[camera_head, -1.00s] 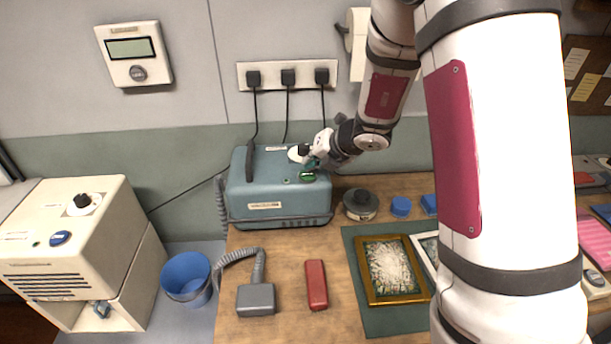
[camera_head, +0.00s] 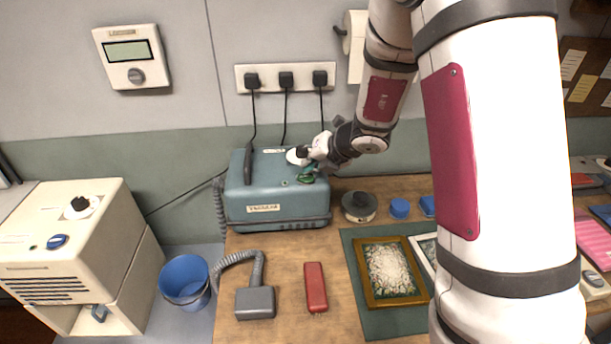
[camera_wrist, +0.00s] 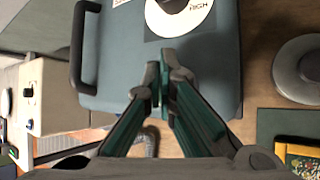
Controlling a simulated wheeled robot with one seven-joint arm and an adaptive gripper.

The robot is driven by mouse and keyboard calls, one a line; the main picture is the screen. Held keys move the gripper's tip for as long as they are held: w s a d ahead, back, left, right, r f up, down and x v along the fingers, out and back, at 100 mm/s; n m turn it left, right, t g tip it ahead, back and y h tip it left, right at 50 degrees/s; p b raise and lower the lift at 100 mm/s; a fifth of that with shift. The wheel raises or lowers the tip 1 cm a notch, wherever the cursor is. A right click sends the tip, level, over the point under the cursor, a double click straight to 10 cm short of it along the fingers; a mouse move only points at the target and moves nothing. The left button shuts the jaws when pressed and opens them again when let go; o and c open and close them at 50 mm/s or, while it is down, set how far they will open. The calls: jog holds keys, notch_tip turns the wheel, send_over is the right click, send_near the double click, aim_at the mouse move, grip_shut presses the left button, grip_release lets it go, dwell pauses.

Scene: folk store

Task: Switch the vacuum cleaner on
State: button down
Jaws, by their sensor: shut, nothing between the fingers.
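The vacuum cleaner (camera_head: 265,205) is a blue-grey box with a dark carry handle, standing on the wooden table against the wall. A ribbed hose runs from its left side to a grey nozzle (camera_head: 255,303). Its top has a white dial (camera_head: 295,156), marked HIGH in the wrist view (camera_wrist: 197,8), and a small green spot (camera_head: 285,183). My gripper (camera_head: 308,176) is shut and empty, low over the right front of the cleaner's top. In the wrist view its fingertips (camera_wrist: 164,84) meet just in front of the dial. They hide the green-coloured control there; I cannot tell whether they touch it.
A cream machine (camera_head: 75,235) with a dial and a blue knob stands at left, beside a blue bucket (camera_head: 185,280). A red case (camera_head: 315,287), a grey round object (camera_head: 359,206) and a gold-framed picture (camera_head: 370,285) lie on the table. A socket strip (camera_head: 286,77) is above.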

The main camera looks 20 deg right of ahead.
aim_at(309, 175)
jog(key=shift+f, duration=0.15)
dwell(0.3)
jog(key=shift+f+b, duration=0.35)
jog(key=shift+b, duration=0.1)
jog(key=shift+r, duration=0.1)
jog(key=shift+r+p, duration=0.35)
jog(key=shift+r, duration=0.05)
notch_tip(309, 175, up, 3)
jog(key=shift+s+f+p, duration=0.1)
jog(key=shift+s+p, duration=0.05)
jog(key=shift+p, duration=1.1)
jog(key=shift+r+p, duration=1.35)
jog(key=shift+r, duration=0.25)
